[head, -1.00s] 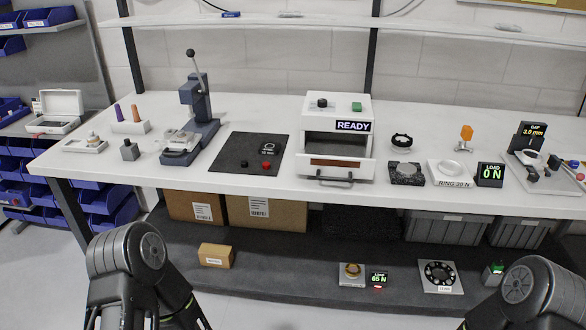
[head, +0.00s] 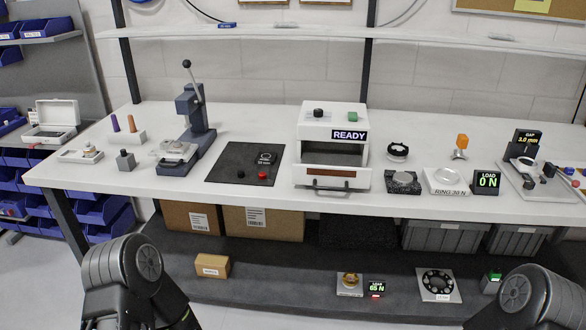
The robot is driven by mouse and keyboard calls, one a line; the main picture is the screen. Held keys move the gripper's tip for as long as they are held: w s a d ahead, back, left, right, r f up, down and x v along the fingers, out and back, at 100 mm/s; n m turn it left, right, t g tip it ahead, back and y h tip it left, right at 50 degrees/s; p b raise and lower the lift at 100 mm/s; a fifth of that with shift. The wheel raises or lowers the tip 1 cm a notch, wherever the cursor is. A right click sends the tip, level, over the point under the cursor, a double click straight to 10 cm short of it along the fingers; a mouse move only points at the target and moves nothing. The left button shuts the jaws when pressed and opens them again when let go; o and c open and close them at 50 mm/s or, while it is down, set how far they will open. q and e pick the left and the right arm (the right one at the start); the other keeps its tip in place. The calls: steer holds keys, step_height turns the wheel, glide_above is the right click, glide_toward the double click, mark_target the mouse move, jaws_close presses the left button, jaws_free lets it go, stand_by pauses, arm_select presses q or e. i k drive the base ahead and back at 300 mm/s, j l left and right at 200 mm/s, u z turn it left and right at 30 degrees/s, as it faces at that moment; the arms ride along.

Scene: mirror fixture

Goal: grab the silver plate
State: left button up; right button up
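Several pieces look like a silver plate, and I cannot tell which one is meant. A flat silver plate (head: 175,154) lies on the base of the blue lever press (head: 194,122) at the left of the bench. A silver plate with a black ring of holes (head: 438,292) lies on the dark lower shelf at the right. A round silver disc (head: 403,177) sits on a dark speckled block (head: 405,187) on the bench. Only links of my two arms show at the bottom corners. Both of my grippers are out of view, and nothing held is visible.
The white bench (head: 255,115) also carries a black mat (head: 225,167), a white READY box (head: 333,178), a ring stand (head: 446,180) and a LOAD display (head: 487,181). The lower shelf (head: 290,275) holds a small carton (head: 212,266). Open bench lies behind the mat.

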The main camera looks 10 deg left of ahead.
mark_target(185, 146)
steer(key=i+j+z, duration=0.1)
steer(key=j+z, duration=0.15)
steer(key=j, duration=0.45)
steer(key=i+j+z, duration=0.1)
steer(key=j+z, duration=0.15)
steer(key=j, duration=0.4)
